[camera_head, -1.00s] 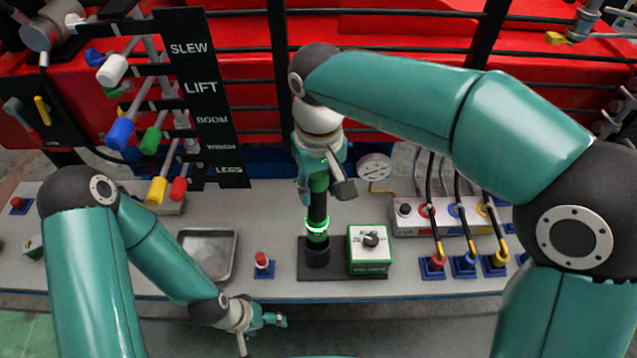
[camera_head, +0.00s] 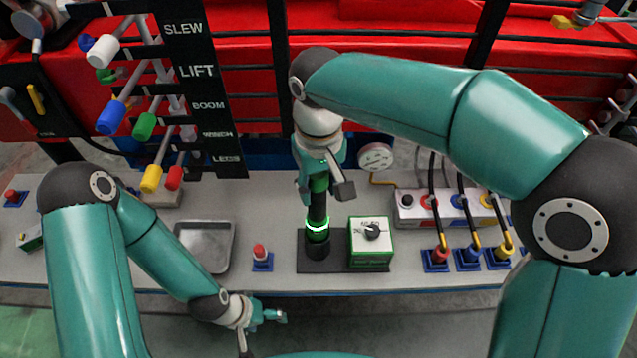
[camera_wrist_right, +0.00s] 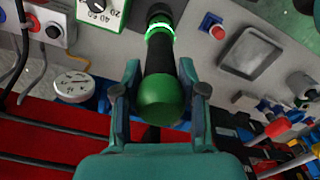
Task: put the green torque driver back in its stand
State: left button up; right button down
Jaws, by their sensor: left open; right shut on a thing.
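The green torque driver (camera_head: 318,207) stands about upright, with a dark shaft and a lit green ring low down. Its lower end is at the black cup of the stand (camera_head: 318,266); I cannot tell how deep it sits. My right gripper (camera_head: 322,190) is shut on the driver's upper part from above. In the right wrist view the driver's round green end (camera_wrist_right: 160,98) shows between the fingers of the right gripper (camera_wrist_right: 160,88). My left gripper (camera_head: 270,316) is open and empty, low in front of the bench edge.
A green and white dial box (camera_head: 371,243) stands right beside the driver. A red button on a blue base (camera_head: 261,257) and a metal tray (camera_head: 206,245) are to the left. Cabled plugs (camera_head: 468,256) and a gauge (camera_head: 376,157) are to the right. Coloured levers (camera_head: 145,126) stand at the upper left.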

aim_at(319, 198)
jog(key=shift+f+b, duration=1)
jog(key=shift+f, duration=0.45)
jog(key=c, duration=0.6)
grip_release()
jog(key=shift+o, duration=0.2)
jog(key=shift+f, duration=0.15)
notch_tip(319, 198, up, 5)
jog(key=p, duration=0.4)
jog(key=shift+p, duration=0.3)
